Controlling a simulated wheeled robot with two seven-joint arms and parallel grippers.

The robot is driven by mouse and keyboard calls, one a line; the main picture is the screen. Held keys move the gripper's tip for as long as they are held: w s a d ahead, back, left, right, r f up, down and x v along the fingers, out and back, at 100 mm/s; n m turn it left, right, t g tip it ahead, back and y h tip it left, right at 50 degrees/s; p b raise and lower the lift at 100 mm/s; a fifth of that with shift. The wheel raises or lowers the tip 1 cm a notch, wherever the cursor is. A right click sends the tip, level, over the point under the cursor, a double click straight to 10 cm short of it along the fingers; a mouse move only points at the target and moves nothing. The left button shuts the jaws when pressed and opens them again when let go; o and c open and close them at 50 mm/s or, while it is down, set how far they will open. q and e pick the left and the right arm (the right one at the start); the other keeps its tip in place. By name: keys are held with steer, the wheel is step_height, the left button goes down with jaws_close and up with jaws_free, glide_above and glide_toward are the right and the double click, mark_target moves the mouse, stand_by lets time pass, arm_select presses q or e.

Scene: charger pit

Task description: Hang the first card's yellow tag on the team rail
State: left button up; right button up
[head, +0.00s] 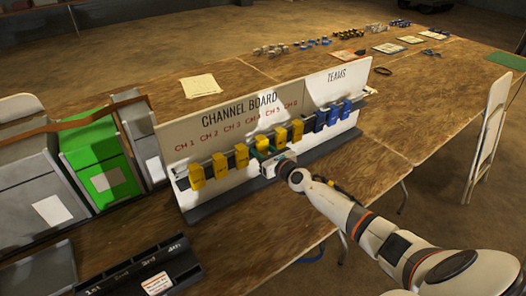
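The white channel board (177,150) stands on the wooden table, with CH 1 to CH 6 printed in red. Several yellow tags (220,166) hang in a row below these labels. The TEAMS section (318,92) on its right holds blue tags (333,116); I see no yellow tag among them. My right gripper (264,155) is at the board, close to the yellow tag (262,142) under CH 4. Its fingers are small and partly hidden, so I cannot tell whether they hold it. A white card (157,284) with red print is at the black rack marked 1st to 4th (130,266). My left gripper is out of view.
Grey bins and a green bin (100,165) stand left of the board, with a brown strip across them. Papers (200,85) and small parts (290,47) lie on the table behind. A white folding chair (490,135) stands at the right. The table right of the board is mostly clear.

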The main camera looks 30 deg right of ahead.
mark_target(263, 147)
steer(key=c, duration=0.3)
steer(key=shift+r, duration=0.1)
steer(key=shift+r, duration=0.1)
steer(key=shift+r+p, duration=0.8)
steer(key=shift+p, duration=0.15)
steer(key=shift+s, duration=0.1)
steer(key=shift+s+d+p, duration=0.1)
steer(key=shift+s+p, duration=0.25)
steer(key=shift+s, duration=0.85)
steer(key=shift+s+d+f, duration=0.1)
steer(key=shift+s+f, duration=0.05)
steer(key=shift+s, duration=1.2)
steer(key=shift+s+d, duration=0.2)
steer(key=shift+s, duration=2.15)
